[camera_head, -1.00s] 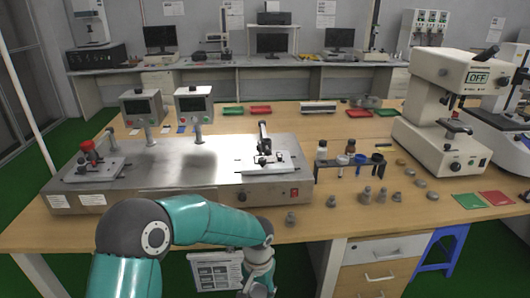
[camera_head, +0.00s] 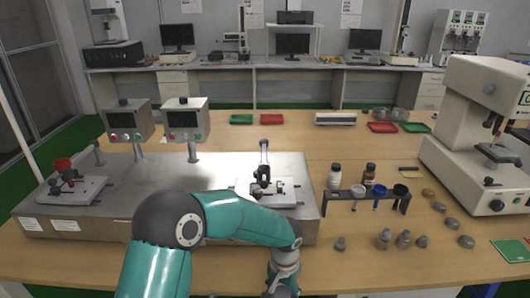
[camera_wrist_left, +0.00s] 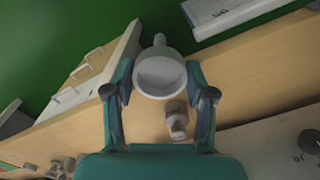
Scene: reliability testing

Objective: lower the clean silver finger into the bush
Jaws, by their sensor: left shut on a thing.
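My left gripper (camera_wrist_left: 160,85) is shut on a pale grey piece (camera_wrist_left: 161,76) with a wide round end and a narrow tip, seen between the fingers in the left wrist view. It looks like the silver finger. In the head view my left wrist (camera_head: 284,268) hangs at the table's front edge, and the fingertips are not clear there. A separate small grey piece (camera_wrist_left: 177,120) stands on the table beyond the held one. The steel test station (camera_head: 120,190) carries a clamp fixture (camera_head: 265,190); I cannot make out which part is the bush. My right gripper is not in view.
Several small grey pieces (camera_head: 384,238) stand right of my left arm. Behind them is a dark rack (camera_head: 352,194) with coloured rings, and two bottles (camera_head: 335,177). A red-topped fixture (camera_head: 63,178) is on the station's left. A white microscope-like machine (camera_head: 460,135) stands at right.

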